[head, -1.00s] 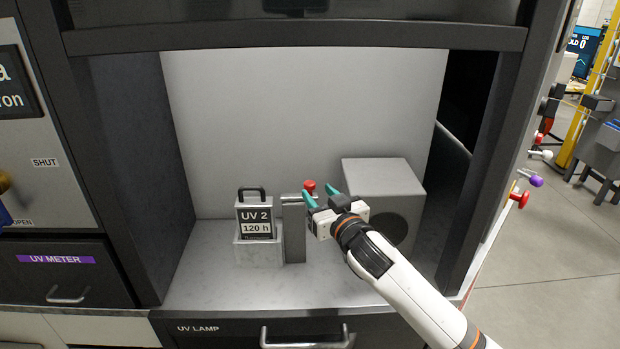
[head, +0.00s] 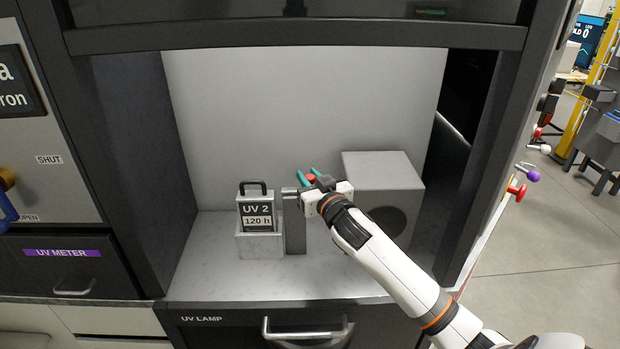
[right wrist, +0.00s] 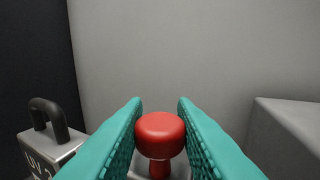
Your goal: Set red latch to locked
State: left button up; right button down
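The red latch shows as a red knob (head: 311,178) beside a grey post (head: 294,222) inside the cabinet bay. The knob also shows in the right wrist view (right wrist: 160,135), upright on a short red stem. My right gripper (head: 309,175) has its two teal fingers on either side of the knob. The lower part of the stem is hidden. My left gripper is not in view.
A block labelled UV 2, 120 h (head: 258,216) sits in a holder left of the post. A grey box (head: 380,166) with a round dark opening stands to the right. Dark cabinet walls (head: 130,150) bound the bay. A UV LAMP drawer (head: 220,328) lies below.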

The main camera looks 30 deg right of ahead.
aim_at(295, 189)
jog(key=shift+w+a, duration=0.45)
jog(key=shift+a, duration=0.25)
jog(key=shift+w+a, duration=0.4)
jog(key=shift+a, duration=0.3)
jog(key=c, duration=1.5)
grip_release()
jog(key=shift+o, duration=1.3)
jog(key=shift+w+a, duration=0.1)
jog(key=shift+a, duration=0.05)
